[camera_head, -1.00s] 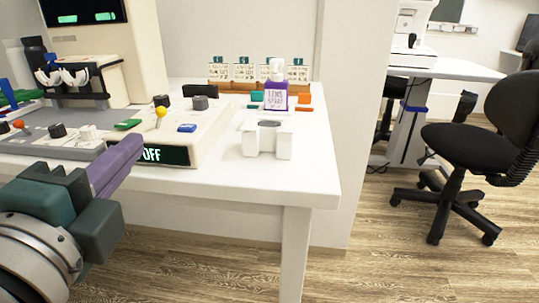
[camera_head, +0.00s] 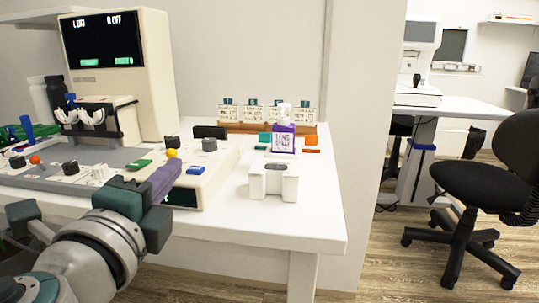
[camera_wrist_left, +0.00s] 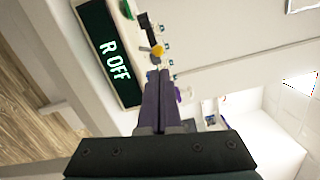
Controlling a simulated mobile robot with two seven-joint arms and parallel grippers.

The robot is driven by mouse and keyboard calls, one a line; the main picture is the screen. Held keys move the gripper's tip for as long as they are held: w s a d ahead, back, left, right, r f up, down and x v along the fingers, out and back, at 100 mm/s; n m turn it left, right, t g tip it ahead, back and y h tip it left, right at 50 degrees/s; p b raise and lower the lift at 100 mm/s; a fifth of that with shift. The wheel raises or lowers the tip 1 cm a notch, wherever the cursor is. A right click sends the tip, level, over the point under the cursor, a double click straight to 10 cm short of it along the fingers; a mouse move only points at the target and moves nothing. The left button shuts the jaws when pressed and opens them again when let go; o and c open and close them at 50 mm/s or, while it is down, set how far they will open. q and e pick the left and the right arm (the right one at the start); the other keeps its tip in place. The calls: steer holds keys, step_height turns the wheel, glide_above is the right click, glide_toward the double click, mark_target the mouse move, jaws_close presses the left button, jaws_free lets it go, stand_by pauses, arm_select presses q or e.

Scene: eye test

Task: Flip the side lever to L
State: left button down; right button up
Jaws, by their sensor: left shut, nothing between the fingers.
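A small lever with a yellow ball knob (camera_head: 171,153) stands on the right part of the cream console (camera_head: 215,180). It also shows in the left wrist view, where the yellow knob (camera_wrist_left: 157,50) is just beyond the fingertips. My left gripper (camera_head: 172,172) has its purple fingers shut and empty, close in front of the yellow knob. Whether they touch it I cannot tell. In the left wrist view the shut fingers (camera_wrist_left: 158,76) point at the lever, and the console's front display (camera_wrist_left: 113,60) reads "R OFF". My right gripper is not in view.
A black screen (camera_head: 102,40) reads "L OFF" and "R OFF". A blue button (camera_head: 195,170), dark knob (camera_head: 209,145) and green switch (camera_head: 139,165) surround the lever. A white block (camera_head: 273,181) and purple bottle (camera_head: 284,138) stand to the right. The table's front right is clear.

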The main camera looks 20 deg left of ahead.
mark_target(170, 158)
arm_select(q)
steer(key=shift+x, duration=1.4)
steer(key=shift+s+a+r+n, duration=0.1)
steer(key=shift+a+r+n, duration=0.1)
steer(key=shift+n, duration=0.6)
steer(key=shift+a+r+n, duration=0.1)
steer(key=shift+r+n, duration=0.1)
steer(key=shift+n, duration=0.6)
steer(key=shift+a+r+n, duration=0.1)
steer(key=shift+n, duration=0.3)
steer(key=shift+a+r+n, duration=0.1)
steer(key=shift+a+n, duration=0.1)
steer(key=shift+n, duration=0.3)
steer(key=shift+s+a+r+n+h+p, duration=0.1)
steer(key=shift+a+n+h+p, duration=0.2)
steer(key=shift+n, duration=0.35)
steer(key=shift+s+a+r+n+p, duration=0.1)
steer(key=shift+n+p, duration=0.25)
steer(key=shift+n, duration=0.3)
